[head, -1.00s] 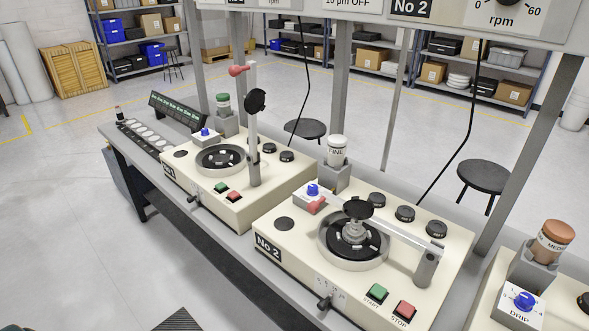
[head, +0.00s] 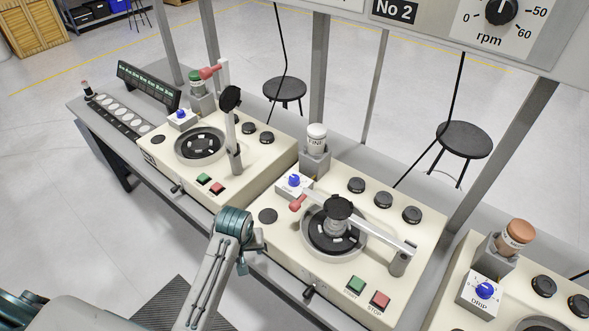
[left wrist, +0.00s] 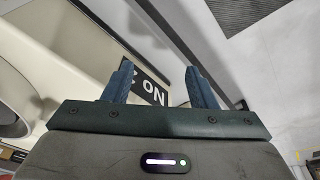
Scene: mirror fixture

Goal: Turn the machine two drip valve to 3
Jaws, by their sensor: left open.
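The machine two drip valve (head: 294,181) is a blue knob on a white block, beside the white-capped FINE bottle (head: 316,140). The red ball handle (head: 297,204) of machine two's swing arm is just in front of it. The knob's setting is too small to read. My left gripper (head: 256,243) is at the front left corner of machine two (head: 285,238), left of and nearer than the valve, apart from it. In the left wrist view its fingers (left wrist: 161,78) are open and empty, with the machine's black No label (left wrist: 153,94) beyond them. My right gripper is out of view.
Machine two's swing arm (head: 375,233) lies across its round plate. Machine one (head: 248,160) stands to the left, with its arm raised. Machine three's drip valve (head: 485,290) is at right. A control panel (head: 450,22) hangs above, and posts stand behind the bench.

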